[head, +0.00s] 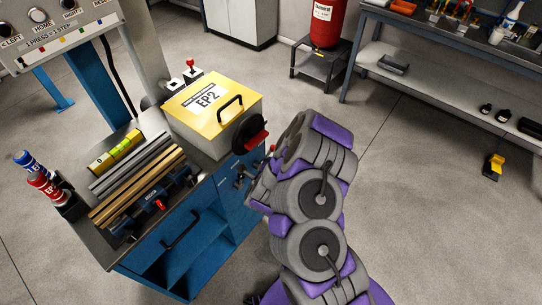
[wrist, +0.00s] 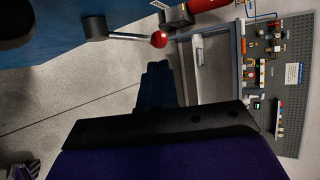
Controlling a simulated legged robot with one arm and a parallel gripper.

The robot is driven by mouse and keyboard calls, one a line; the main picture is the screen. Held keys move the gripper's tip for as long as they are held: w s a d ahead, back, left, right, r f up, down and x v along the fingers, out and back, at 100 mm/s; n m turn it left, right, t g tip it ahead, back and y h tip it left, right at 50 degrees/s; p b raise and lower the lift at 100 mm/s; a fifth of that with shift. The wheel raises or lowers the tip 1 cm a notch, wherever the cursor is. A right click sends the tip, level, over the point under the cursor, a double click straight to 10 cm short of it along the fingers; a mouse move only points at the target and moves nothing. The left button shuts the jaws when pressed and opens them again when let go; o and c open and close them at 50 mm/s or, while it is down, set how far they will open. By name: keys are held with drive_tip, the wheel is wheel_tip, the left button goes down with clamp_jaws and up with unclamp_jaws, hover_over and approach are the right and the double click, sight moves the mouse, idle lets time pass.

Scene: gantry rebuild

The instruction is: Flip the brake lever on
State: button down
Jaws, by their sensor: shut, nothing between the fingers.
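A metal lever with a red ball knob (wrist: 158,40) sticks out from a blue panel in the wrist view. It lies nearly level across the picture. My gripper's dark fingers (wrist: 160,85) point up the wrist view just below the knob, with a small gap in the picture; I cannot tell the depth. The fingers are together and hold nothing. In the head view my gripper (head: 246,180) is beside the right side of the blue cabinet (head: 205,235), partly hidden by my arm. A small red spot near it may be the same knob.
A yellow-lidded EP2 box (head: 215,100) and a black disc with a red handle (head: 250,133) sit above the lever side. Bars and a spirit level (head: 115,152) lie on the cabinet top. A workbench (head: 450,60) stands at the back right. Floor between is clear.

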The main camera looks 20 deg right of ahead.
drive_tip(key=p+v, duration=0.9)
drive_tip(key=p, duration=0.1)
drive_tip(key=shift+s, duration=0.1)
idle(0.6)
